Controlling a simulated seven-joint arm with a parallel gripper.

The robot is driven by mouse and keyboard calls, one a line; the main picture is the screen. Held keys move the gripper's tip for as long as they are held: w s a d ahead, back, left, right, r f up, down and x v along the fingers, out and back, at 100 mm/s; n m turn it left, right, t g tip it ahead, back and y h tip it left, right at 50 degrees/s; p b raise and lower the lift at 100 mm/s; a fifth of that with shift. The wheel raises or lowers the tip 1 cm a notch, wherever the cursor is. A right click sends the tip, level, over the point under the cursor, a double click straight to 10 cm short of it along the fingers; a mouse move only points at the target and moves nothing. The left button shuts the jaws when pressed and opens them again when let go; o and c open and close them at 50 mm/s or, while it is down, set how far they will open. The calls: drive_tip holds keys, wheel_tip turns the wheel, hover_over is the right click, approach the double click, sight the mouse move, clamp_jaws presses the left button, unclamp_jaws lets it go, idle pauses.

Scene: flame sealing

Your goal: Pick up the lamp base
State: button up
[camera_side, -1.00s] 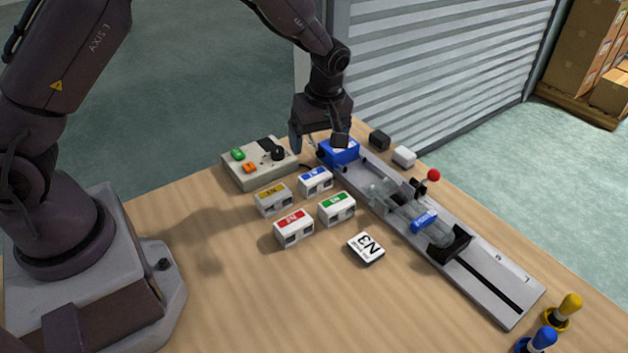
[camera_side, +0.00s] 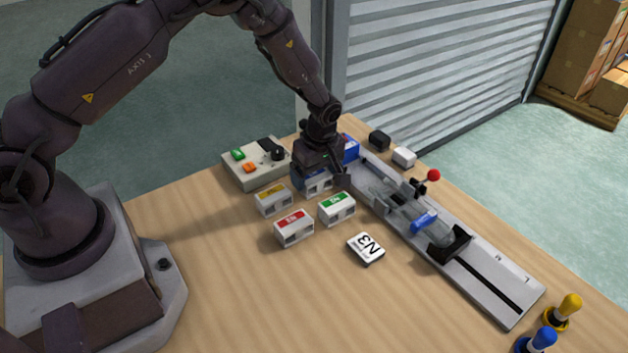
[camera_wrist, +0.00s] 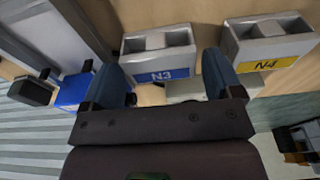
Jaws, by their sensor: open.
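A white block with a blue N3 label (camera_wrist: 160,68), which appears to be the lamp base, has two openings in its top. In the wrist view it stands between the two spread fingers of my gripper (camera_wrist: 163,62), with no clear contact. In the side view my gripper (camera_side: 320,184) is low over this block (camera_side: 320,190) and partly hides it. My gripper is open. A white card marked N3 (camera_side: 366,248) lies on the table.
Similar blocks with yellow (camera_side: 273,200), red (camera_side: 294,228) and green (camera_side: 337,209) labels stand close by. A control box (camera_side: 262,174) is on the left. A long grey rail (camera_side: 500,295) with glassware and a blue unit (camera_side: 351,149) is on the right.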

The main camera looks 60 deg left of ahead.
drive_tip(key=shift+a+f, duration=0.2)
drive_tip(key=shift+f, duration=1)
drive_tip(key=c, duration=0.7)
drive_tip(key=shift+r, duration=0.15)
